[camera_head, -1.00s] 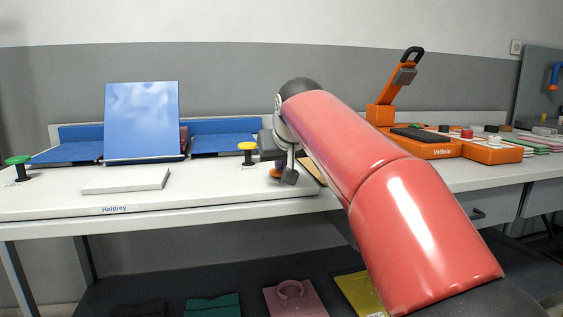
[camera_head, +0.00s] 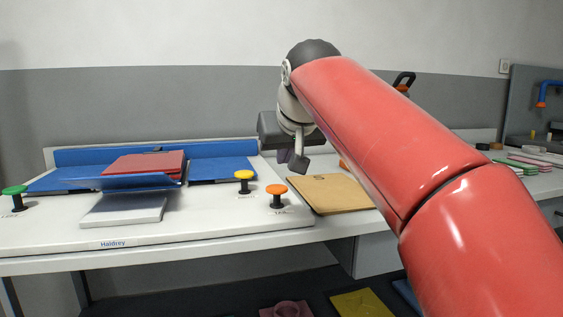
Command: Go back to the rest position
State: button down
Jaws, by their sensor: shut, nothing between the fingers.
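My gripper (camera_head: 293,162) hangs at the end of my red arm, above the bench and a little behind the orange button. Its fingers point down and it is empty and shut. It is apart from the machine. The white folding machine (camera_head: 160,235) marked Haldrey lies on the left of the bench. Its blue front flap (camera_head: 130,183) is low and tilted, with a red folded piece (camera_head: 147,162) showing behind it. A yellow button (camera_head: 244,176) and an orange button (camera_head: 277,191) stand at the machine's right, and a green button (camera_head: 14,193) at its left.
A tan folder-like board (camera_head: 331,193) lies right of the machine. My arm hides most of the orange device (camera_head: 404,82) behind it. Stacked coloured cloths (camera_head: 540,158) lie at the far right. Folded garments, one yellow (camera_head: 361,304), lie on the dark lower shelf. The space above the machine is clear.

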dwell(0.3)
jog(key=s+d+f+m+g, duration=0.1)
jog(key=s+d+f, duration=0.4)
jog(key=s+f, duration=0.3)
jog(key=s+d+f+m+g+h, duration=0.1)
jog(key=s+d+f, duration=0.4)
jog(key=s+f, duration=0.4)
jog(key=s+d+f+m+g+h, duration=0.1)
jog(key=s+d+f, duration=0.4)
jog(key=s+f, duration=0.4)
notch_tip(320, 180, down, 6)
jog(key=shift+s+d+r+g, duration=0.1)
jog(key=shift+s+d+g, duration=0.05)
jog(key=shift+d+g, duration=0.25)
jog(key=shift+a, duration=0.1)
